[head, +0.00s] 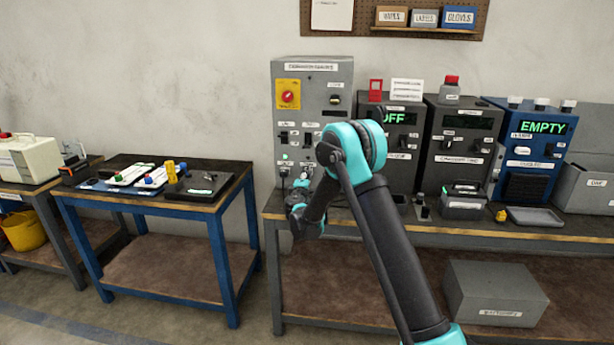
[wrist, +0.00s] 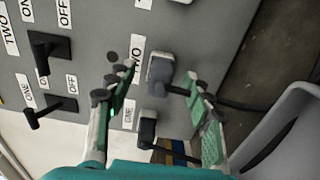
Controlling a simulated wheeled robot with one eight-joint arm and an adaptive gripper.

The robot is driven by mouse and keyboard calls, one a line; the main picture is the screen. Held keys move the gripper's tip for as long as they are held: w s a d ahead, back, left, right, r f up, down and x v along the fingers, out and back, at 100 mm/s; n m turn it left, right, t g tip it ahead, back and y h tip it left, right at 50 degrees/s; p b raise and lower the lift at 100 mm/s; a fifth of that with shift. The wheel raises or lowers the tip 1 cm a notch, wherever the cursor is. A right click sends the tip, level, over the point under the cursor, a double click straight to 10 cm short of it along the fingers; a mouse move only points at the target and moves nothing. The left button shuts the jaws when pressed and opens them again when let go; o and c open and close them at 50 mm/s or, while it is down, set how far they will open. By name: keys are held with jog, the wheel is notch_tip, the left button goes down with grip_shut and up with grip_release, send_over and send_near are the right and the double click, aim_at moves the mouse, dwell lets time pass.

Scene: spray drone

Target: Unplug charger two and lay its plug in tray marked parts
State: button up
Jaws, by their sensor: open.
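The grey charger panel (head: 312,90) stands on the bench at the wall; it also fills much of the wrist view (wrist: 95,20), tilted. Another black plug (wrist: 147,130) sits below, near a label "ONE". My gripper (wrist: 160,80) is open, its green-padded fingers on either side of the upper plug; whether they touch it I cannot tell. In the head view my gripper (head: 300,185) is at the panel's lower front. No tray label reading "parts" is legible.
Black switch levers (wrist: 48,48) stick out of the panel left of my fingers. A dark cable (wrist: 240,105) runs right of them. A shallow grey tray (head: 535,217) lies on the bench at right. A blue table (head: 215,208) stands left, with a gap before the bench.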

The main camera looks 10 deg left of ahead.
jog(key=shift+c, duration=0.4)
grip_shut()
jog(key=shift+s, duration=0.15)
dwell(0.4)
jog(key=shift+s+a, duration=0.1)
jog(key=shift+s, duration=2.75)
jog(key=s+d+r, duration=0.1)
jog(key=d+r, duration=0.1)
jog(key=d, duration=1.4)
jog(key=s+d+r, duration=0.1)
jog(key=d+r, duration=0.1)
jog(key=d, duration=1.5)
jog(key=shift+s+y, duration=0.2)
jog(key=shift+y, duration=0.1)
